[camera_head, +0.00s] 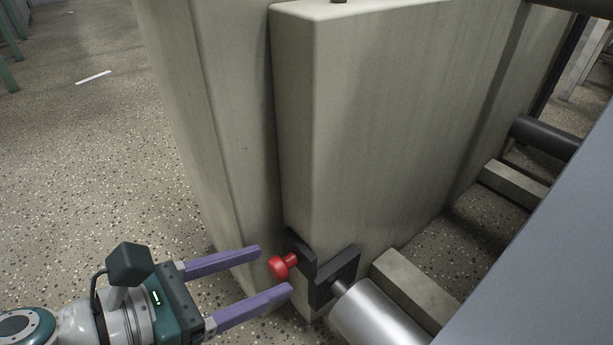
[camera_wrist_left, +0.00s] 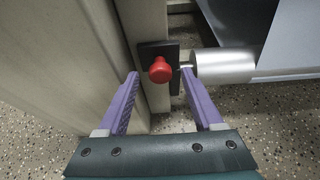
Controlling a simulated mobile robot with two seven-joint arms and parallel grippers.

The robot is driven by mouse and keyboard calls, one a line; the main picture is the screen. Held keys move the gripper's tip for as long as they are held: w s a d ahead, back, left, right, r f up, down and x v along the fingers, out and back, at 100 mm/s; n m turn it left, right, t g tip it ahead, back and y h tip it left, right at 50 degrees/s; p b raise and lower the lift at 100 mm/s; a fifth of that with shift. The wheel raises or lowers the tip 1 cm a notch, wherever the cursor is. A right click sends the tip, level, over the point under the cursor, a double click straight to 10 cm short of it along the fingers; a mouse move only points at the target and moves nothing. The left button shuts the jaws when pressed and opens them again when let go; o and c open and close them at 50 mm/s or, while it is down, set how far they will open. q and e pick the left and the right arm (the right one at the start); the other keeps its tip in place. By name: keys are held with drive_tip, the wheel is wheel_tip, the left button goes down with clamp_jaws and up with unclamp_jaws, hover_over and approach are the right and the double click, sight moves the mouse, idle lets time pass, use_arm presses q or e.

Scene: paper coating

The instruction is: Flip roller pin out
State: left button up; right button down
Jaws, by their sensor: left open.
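The roller pin shows as a red knob (camera_head: 282,266) on a dark bracket (camera_head: 332,274) low on the beige machine frame. It also shows in the left wrist view (camera_wrist_left: 159,70), between and beyond the fingertips. A silver roller (camera_head: 378,312) has its thin shaft end at the bracket; it also shows in the left wrist view (camera_wrist_left: 224,67). My left gripper (camera_head: 275,271) is open, with its purple fingers on either side of the knob and nothing held. In the left wrist view the fingers (camera_wrist_left: 162,77) appear apart from the knob. My right gripper is not in view.
The tall beige machine frame (camera_head: 385,110) stands just behind the bracket. A beige beam (camera_head: 415,287) runs beside the roller, and a large grey-blue surface (camera_head: 560,240) fills the right. Open speckled floor (camera_head: 85,150) lies to the left.

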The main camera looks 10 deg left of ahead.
use_arm(q)
drive_tip(key=shift+b+x, duration=0.3)
drive_tip(key=shift+x, duration=0.65)
drive_tip(key=shift+s, duration=0.1)
drive_tip(key=shift+c, duration=0.4)
clamp_jaws()
drive_tip(key=shift+f, duration=0.1)
